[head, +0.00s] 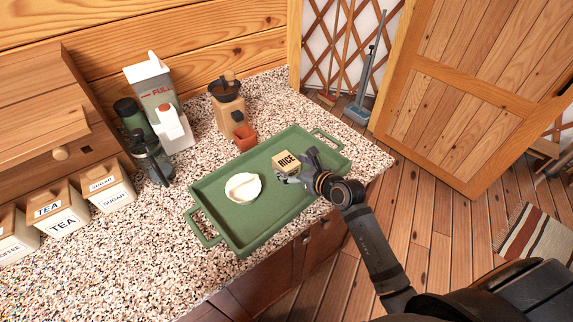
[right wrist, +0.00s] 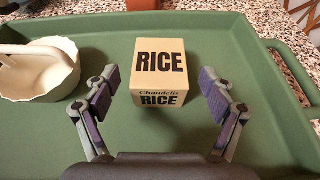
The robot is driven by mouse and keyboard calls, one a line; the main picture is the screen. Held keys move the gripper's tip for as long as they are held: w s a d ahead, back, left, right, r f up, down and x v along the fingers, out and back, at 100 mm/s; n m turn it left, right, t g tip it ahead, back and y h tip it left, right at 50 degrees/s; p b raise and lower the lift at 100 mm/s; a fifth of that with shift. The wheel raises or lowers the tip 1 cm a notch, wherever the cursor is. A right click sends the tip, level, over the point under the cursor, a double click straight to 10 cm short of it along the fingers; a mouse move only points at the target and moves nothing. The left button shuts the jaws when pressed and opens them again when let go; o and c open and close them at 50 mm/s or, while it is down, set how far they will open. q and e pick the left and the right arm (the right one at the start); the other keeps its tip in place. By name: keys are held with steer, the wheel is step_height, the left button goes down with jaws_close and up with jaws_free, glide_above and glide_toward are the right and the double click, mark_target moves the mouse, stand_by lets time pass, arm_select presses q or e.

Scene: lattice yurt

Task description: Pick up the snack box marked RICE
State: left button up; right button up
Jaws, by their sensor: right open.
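The snack box marked RICE (head: 286,161) is a small tan box with black letters, standing in the green tray (head: 245,240) on the counter. In the right wrist view the RICE box (right wrist: 161,72) sits ahead of the fingertips, about midway between them, its top and front label showing. My right gripper (head: 294,174) is at the box's near right side in the head view. It is open and empty; the wrist view shows its two fingers (right wrist: 160,92) spread wider than the box. I do not see my left gripper.
A cream basket with a handle (head: 242,188) stands in the tray left of the box. A coffee grinder (head: 232,108) with a small red-brown drawer (head: 244,138) stands behind the tray. Canisters (head: 108,188) and bottles stand at left. The tray has a raised rim.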

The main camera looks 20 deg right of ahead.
mark_target(291, 165)
steer(key=x, duration=0.3)
steer(key=shift+w+a, duration=0.15)
steer(key=shift+w, duration=0.15)
steer(key=shift+s, duration=0.15)
steer(key=shift+c, duration=1.1)
steer(key=c, duration=1.1)
steer(key=shift+r, duration=0.1)
steer(key=shift+c, duration=0.2)
